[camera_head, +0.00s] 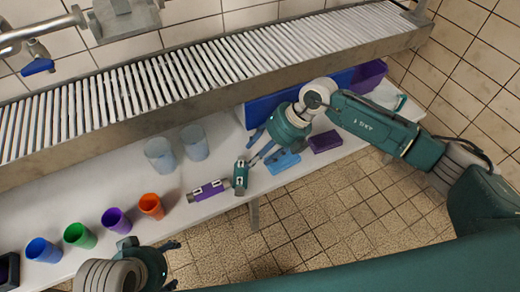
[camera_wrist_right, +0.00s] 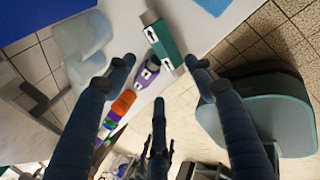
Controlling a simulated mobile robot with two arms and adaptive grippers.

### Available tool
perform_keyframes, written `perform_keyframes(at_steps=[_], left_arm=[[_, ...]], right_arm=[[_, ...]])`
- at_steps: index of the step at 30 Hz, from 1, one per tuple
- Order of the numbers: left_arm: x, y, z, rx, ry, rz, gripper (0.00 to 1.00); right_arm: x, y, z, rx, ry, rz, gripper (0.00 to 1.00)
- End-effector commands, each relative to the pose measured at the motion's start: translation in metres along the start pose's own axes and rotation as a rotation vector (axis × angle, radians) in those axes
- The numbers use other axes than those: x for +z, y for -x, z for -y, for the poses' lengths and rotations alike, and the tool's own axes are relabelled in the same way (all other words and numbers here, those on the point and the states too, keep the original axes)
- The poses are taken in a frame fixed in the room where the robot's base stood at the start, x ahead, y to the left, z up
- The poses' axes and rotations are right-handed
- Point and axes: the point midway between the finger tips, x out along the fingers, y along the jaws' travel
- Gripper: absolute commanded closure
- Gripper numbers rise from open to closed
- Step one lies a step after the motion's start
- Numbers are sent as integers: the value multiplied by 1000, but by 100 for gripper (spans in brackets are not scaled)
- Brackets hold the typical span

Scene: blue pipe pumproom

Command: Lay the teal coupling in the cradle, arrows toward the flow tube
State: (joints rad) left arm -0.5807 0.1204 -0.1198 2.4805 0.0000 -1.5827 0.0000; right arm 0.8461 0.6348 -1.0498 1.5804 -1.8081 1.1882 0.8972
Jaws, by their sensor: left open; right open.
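The teal coupling (camera_head: 240,176) with white arrow marks lies near the table's front edge. It also shows in the right wrist view (camera_wrist_right: 161,38), just beyond the fingertips; which way its arrows point is too small to tell. My right gripper (camera_head: 253,152) is open and empty, its fingers (camera_wrist_right: 160,62) close to the coupling. A purple piece with white arrows (camera_head: 208,190) lies directly left of the coupling. A light blue block (camera_head: 282,162) sits right of it; whether it is the cradle I cannot tell.
Blue (camera_head: 43,250), green (camera_head: 79,235), purple (camera_head: 115,220) and orange (camera_head: 151,206) cups stand at left. Two translucent cups (camera_head: 159,154) stand behind. A roller conveyor (camera_head: 200,72) runs along the back. A dark purple block (camera_head: 325,141) lies at right.

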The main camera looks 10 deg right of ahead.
Motion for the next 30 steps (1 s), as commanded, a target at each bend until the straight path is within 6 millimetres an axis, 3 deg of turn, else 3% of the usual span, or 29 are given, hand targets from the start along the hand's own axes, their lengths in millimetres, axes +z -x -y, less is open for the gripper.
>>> perform_keyframes(at_steps=[9,12,14,17,19,21,23,24,26,27,29,30], left_arm=[[-1,2,0,0,0,-2,32],[-1,2,0,0,0,-2,32],[-1,2,0,0,0,-2,32],[-1,2,0,0,0,-2,32],[-1,2,0,0,0,-3,32],[-2,2,0,0,0,-3,32],[-2,2,0,0,0,-3,32],[-2,2,0,0,0,-3,32],[-2,2,0,0,0,-3,32],[-2,2,0,0,0,-3,32],[-2,2,0,0,0,-3,32],[-2,2,0,0,0,-3,32]], right_arm=[[-1,11,-1,3,1,-1,46],[-9,6,-17,61,5,-12,46],[-20,1,-44,153,11,-22,46],[-47,4,-115,419,-4,-40,46],[-64,27,-177,683,-60,-32,46],[-64,71,-227,965,-178,10,46],[-50,113,-247,1172,-317,72,46],[-35,139,-248,1290,-432,122,46],[-9,172,-232,1432,-628,213,46],[9,188,-210,1500,-776,278,46],[31,200,-165,1557,-1014,383,46],[42,199,-128,1564,-1183,453,46]])
